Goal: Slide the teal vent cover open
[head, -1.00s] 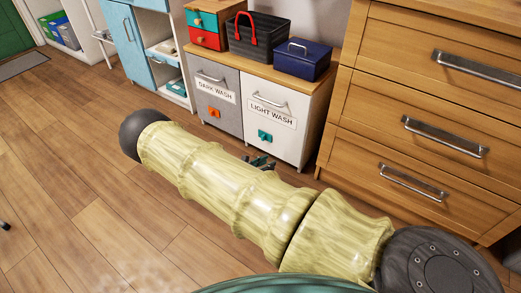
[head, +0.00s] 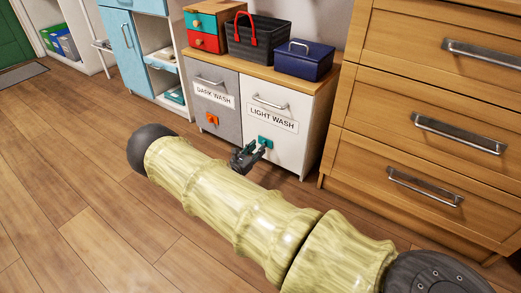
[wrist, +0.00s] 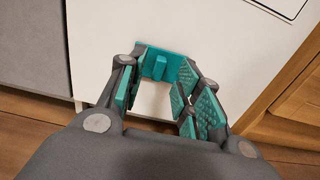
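The teal vent cover (head: 265,142) is a small block low on the white LIGHT WASH front (head: 292,140). In the wrist view the teal vent cover (wrist: 160,66) is a plate with a raised tab at its middle, straight ahead of my gripper. My gripper (head: 254,150) is just in front of and slightly below the cover. Its two fingers, with teal pads, are spread apart, one to each side of the tab. Nothing is held. The fingertips overlap the plate's edges in the wrist view; I cannot tell whether they touch it.
A grey DARK WASH front (head: 216,102) with an orange block (head: 212,119) adjoins on the left. A wooden drawer unit (head: 410,155) stands close on the right. A black basket (head: 254,42) and a blue box (head: 304,60) sit on top. The floor at left is clear.

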